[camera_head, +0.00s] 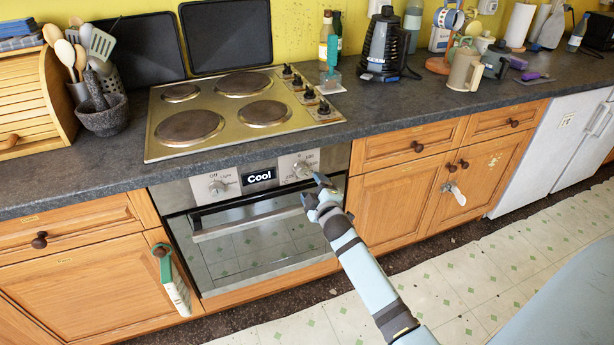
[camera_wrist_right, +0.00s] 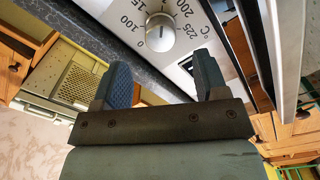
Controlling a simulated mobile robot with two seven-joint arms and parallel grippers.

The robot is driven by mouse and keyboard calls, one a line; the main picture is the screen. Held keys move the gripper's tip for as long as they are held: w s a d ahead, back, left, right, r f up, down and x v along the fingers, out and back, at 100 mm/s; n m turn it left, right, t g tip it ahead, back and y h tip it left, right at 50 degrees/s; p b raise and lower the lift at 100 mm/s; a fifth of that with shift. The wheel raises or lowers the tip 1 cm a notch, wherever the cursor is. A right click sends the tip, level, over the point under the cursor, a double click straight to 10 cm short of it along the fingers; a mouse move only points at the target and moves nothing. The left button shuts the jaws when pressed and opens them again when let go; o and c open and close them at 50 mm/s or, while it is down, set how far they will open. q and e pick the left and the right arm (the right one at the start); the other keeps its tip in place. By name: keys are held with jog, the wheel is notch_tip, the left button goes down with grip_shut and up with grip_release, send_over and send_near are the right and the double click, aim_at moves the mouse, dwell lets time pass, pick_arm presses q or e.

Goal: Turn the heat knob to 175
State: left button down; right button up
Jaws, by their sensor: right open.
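My right gripper (camera_head: 312,190) is open and empty, just in front of and below the knob, near the right end of the oven handle. In the wrist view its fingers (camera_wrist_right: 161,75) are spread, apart from the knob. My left gripper is not in view.
The oven handle (camera_head: 247,218) sticks out below the panel. A second knob (camera_head: 217,188) sits left of the display. The hob (camera_head: 236,112) lies above on the dark worktop. The floor in front is clear.

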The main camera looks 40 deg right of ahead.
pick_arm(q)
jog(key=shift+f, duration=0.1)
pick_arm(e)
jog(key=v, duration=0.7)
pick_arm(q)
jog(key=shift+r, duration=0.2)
pick_arm(e)
jog(key=shift+s, duration=0.1)
jog(key=s+a+f+m+g+y, duration=0.3)
jog(key=s+a+f+y, duration=0.1)
jog(key=s+a, duration=0.75)
jog(key=s+a+f+m+g+y, duration=0.3)
jog(key=s+a+f+g+y, duration=0.1)
jog(key=s+a, duration=0.75)
pick_arm(q)
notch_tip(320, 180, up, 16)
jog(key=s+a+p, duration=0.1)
jog(key=p, duration=2.1)
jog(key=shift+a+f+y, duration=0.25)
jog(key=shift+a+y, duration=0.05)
pick_arm(e)
notch_tip(320, 180, up, 16)
jog(key=s+d, duration=0.1)
jog(key=d, duration=0.1)
jog(key=shift+s+d+t, duration=0.15)
jog(key=shift+t, duration=0.15)
